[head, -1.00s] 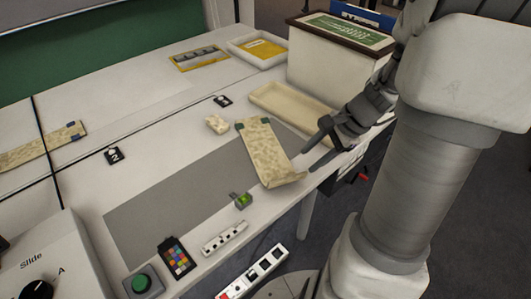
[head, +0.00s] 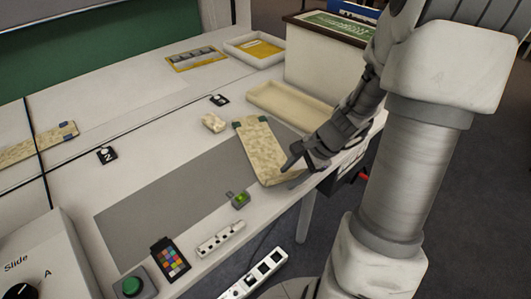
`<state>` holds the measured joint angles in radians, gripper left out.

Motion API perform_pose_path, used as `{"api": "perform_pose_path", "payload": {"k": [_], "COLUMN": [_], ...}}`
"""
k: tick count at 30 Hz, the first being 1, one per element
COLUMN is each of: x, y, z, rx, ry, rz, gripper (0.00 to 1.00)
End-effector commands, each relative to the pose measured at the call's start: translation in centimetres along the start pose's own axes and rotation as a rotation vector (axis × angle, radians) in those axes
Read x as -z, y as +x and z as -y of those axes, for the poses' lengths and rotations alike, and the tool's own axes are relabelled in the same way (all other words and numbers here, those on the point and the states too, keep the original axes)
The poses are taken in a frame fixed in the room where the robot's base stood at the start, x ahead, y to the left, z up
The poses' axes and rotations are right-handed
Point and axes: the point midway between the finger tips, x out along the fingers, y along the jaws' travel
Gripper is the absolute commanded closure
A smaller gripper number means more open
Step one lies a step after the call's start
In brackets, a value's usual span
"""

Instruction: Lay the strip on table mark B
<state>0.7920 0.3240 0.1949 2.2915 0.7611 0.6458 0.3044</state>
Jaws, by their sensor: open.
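A mottled beige strip (head: 258,152) with dark corner patches at its far end lies on the table, partly over the grey mat. My gripper (head: 291,167) is open at its near right end, by the table's front edge. The fingers overlap that end in the picture and hide part of it; I cannot tell whether they touch it. A second mottled strip (head: 35,145) with dark end patches lies at the far left. A small black marker (head: 107,155) reads 2; another black marker (head: 219,100) is too small to read. I cannot make out a mark B.
The grey mat (head: 150,203) is mostly bare. A beige tray (head: 290,106) and a large box (head: 325,65) stand behind my gripper. A small beige block (head: 213,122), a green-lit device (head: 240,199), a colour chart (head: 170,257) and a knob box (head: 40,262) are nearby.

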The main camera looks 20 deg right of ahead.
Motion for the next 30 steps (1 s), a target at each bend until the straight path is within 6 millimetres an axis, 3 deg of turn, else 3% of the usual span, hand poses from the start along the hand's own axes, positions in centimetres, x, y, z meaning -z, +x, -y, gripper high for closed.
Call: {"api": "perform_pose_path", "payload": {"k": [2, 10, 30], "x": [-0.02, -0.01, -0.01], "y": [-0.03, -0.05, -0.04], "z": [0.0, 0.0, -0.01], "rx": [0.0, 0.0, 0.0], "ry": [0.0, 0.0, 0.0], "rz": [0.0, 0.0, 0.0], "gripper": [0.53, 1.0, 1.0]}}
